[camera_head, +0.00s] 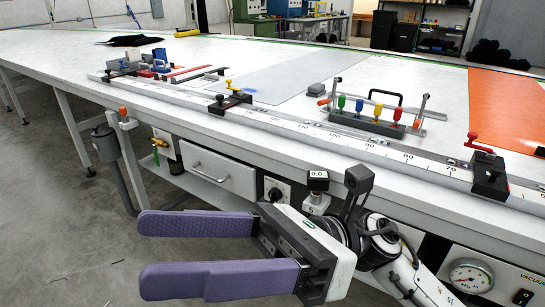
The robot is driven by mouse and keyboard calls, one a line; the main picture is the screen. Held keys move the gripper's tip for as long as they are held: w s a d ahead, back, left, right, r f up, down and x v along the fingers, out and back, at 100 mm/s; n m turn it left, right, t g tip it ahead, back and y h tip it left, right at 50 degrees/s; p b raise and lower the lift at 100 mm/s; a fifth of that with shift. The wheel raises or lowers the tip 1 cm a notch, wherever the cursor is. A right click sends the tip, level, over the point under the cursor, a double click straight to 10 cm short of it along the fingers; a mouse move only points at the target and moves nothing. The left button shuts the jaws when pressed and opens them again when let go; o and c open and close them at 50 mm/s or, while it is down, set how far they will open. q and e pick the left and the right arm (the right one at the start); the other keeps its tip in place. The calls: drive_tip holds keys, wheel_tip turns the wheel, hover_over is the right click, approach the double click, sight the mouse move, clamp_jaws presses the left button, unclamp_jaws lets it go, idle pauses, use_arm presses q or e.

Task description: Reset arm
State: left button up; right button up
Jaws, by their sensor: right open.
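My right gripper (198,252) comes in from the lower right, in front of the table's front edge. Its two purple fingers point left and are wide apart with nothing between them. It hangs in front of the drawer (218,174), clear of the tabletop. My left gripper is outside the head view.
A long white table (300,125) carries a ruler rail with black stops (489,176) along its front edge. A rack of coloured handles (367,116) and an orange sheet (510,100) lie on it. A pressure gauge (470,276) sits below the edge. Grey floor is clear at left.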

drive_tip(key=w+d+f+m+t, duration=0.35)
drive_tip(key=w+m+t, duration=0.35)
drive_tip(key=m+t, duration=0.6)
drive_tip(key=w+d+f+m+t, duration=0.35)
drive_tip(key=w+m+t, duration=0.35)
drive_tip(key=m+t, duration=0.5)
drive_tip(key=w+d+f+m+t+h+p, duration=0.1)
drive_tip(key=w+d+f+m+t+h, duration=0.3)
drive_tip(key=f+m+h, duration=0.75)
drive_tip(key=s+d+f+m+g+h+p, duration=0.1)
drive_tip(key=s+d+f+m+g+h, duration=0.15)
drive_tip(key=d+f+m, duration=0.4)
drive_tip(key=s+d+f+m+g+h, duration=0.1)
drive_tip(key=s+f+m+g+h, duration=0.2)
drive_tip(key=f, duration=0.6)
drive_tip(key=s+d+f+m+g, duration=0.2)
drive_tip(key=s+f+m+g, duration=0.1)
drive_tip(key=s+f, duration=0.3)
drive_tip(key=s+d+f+m+g+h, duration=0.1)
drive_tip(key=s+d+f+m+g, duration=0.2)
drive_tip(key=s+f, duration=0.4)
drive_tip(key=shift+s+f+m, duration=0.2)
drive_tip(key=shift+f+m, duration=0.2)
drive_tip(key=shift+f, duration=0.2)
drive_tip(key=shift+g, duration=0.25)
